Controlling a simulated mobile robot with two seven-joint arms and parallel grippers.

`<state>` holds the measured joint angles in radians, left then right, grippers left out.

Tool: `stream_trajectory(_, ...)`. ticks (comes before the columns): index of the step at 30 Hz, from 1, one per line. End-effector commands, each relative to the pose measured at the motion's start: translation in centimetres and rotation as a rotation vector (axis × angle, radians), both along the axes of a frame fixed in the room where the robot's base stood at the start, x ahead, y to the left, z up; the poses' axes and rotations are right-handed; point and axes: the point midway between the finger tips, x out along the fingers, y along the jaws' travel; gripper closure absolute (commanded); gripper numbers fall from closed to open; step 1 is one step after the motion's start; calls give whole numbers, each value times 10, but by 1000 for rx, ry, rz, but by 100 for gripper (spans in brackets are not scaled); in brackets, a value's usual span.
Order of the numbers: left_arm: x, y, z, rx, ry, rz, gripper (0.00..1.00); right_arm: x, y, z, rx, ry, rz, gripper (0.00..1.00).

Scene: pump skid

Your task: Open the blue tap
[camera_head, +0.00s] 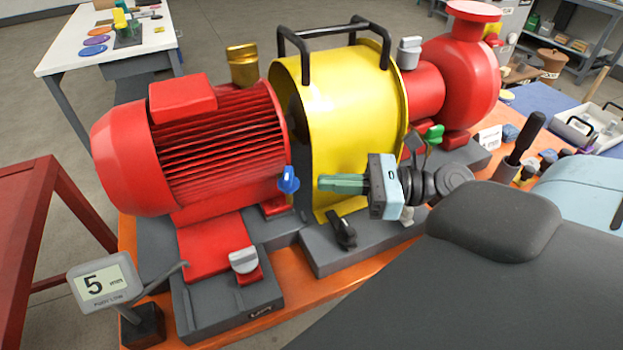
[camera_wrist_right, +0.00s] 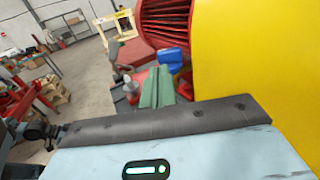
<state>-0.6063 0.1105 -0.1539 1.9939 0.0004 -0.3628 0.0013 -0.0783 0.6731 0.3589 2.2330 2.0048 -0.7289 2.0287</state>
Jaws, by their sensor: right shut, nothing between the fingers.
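The blue tap (camera_head: 288,180) sits low between the red ribbed motor and the yellow guard. Its handle stands roughly upright in the head view. It also shows in the right wrist view (camera_wrist_right: 172,58), just beyond the fingertips and slightly right of them. My right gripper (camera_head: 322,183) has green fingers pressed together with nothing between them. The fingertips point left at the tap, with a small gap between in the head view. The shut fingers also show in the right wrist view (camera_wrist_right: 157,86). My left gripper is not in view.
The yellow guard (camera_head: 350,110) stands close behind my right gripper, and the red motor (camera_head: 220,140) is left of the tap. A black tap (camera_head: 342,232) is below the fingers. A grey tap (camera_head: 243,260), a green tap (camera_head: 434,134) and a display (camera_head: 103,281) reading 5 are also near.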

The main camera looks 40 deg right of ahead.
Motion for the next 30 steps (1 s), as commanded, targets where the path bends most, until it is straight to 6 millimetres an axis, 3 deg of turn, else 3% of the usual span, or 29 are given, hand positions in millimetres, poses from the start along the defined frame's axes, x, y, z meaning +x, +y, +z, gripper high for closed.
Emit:
stream_trajectory(12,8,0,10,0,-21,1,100,26,29,1,-1,-2,0,100)
stream_trajectory(30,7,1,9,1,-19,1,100,29,31,0,0,0,-1,100)
